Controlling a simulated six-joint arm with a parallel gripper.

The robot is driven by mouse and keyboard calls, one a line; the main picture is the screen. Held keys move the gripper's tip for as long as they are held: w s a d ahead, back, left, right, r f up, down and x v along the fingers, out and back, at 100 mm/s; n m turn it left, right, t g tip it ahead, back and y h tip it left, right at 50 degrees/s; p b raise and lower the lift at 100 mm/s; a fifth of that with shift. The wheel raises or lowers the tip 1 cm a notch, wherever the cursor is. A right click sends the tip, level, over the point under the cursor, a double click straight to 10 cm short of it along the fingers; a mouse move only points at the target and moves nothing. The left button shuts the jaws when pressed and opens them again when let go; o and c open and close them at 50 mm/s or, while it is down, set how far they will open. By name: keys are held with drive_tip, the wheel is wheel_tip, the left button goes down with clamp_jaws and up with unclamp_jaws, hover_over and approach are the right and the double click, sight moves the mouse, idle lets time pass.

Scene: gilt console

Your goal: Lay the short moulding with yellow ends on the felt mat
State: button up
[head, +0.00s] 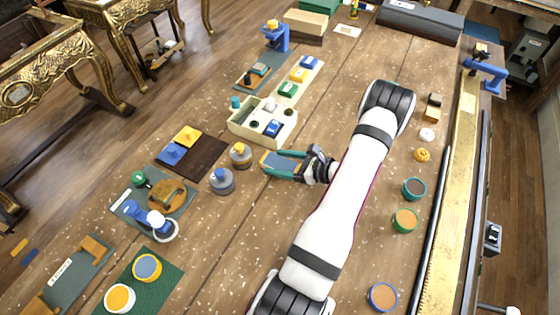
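My gripper (276,164) is above the middle of the wooden bench, pointing left. Its teal fingers are spread apart. A small yellowish patch shows between them, but I cannot tell whether it is a held piece or something beneath. I cannot clearly pick out a short moulding with yellow ends. A grey-green mat (78,273) at the lower left carries a white label and wooden blocks at both ends; it may be the felt mat. A dark green mat (172,272) beside it bears two round pots.
A cream divided tray (240,132) stands behind my gripper. Two round jars (222,181) are to its left. A dark brown board (208,160) holds yellow and blue blocks. Several pots line the right side beside a long gilt moulding (462,145). Bare bench lies in front of my gripper.

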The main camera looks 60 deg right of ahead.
drive_tip(key=shift+s+r, duration=0.2)
drive_tip(key=shift+r, duration=0.05)
drive_tip(key=v, duration=1.1)
drive_tip(key=shift+s+r, duration=0.15)
drive_tip(key=shift+s, duration=0.1)
drive_tip(key=w+a+r+n+g+y, duration=0.5)
drive_tip(key=w+a+r+n+y, duration=0.2)
drive_tip(key=w+a+r+n, duration=0.35)
drive_tip(key=a+r+n+g, duration=0.2)
drive_tip(key=a+n, duration=0.2)
drive_tip(key=a, duration=0.3)
drive_tip(key=a+r+n+g, duration=0.2)
drive_tip(key=a+n+g, duration=0.1)
drive_tip(key=a, duration=0.5)
drive_tip(key=a+r+n+g+h, duration=0.1)
drive_tip(key=a+r+n+g, duration=0.1)
drive_tip(key=a+n, duration=0.3)
drive_tip(key=w+a+g, duration=0.1)
drive_tip(key=a, duration=0.2)
drive_tip(key=shift+o, duration=0.5)
drive_tip(key=s+a+n+g+h, duration=0.1)
drive_tip(key=s+a+n+h, duration=0.3)
drive_tip(key=s+a+n, duration=0.1)
drive_tip(key=shift+s+r+n, duration=0.45)
drive_tip(key=shift+s+n, duration=0.45)
drive_tip(key=shift+n, duration=0.35)
drive_tip(key=shift+o, duration=1.4)
drive_tip(key=shift+s, duration=0.2)
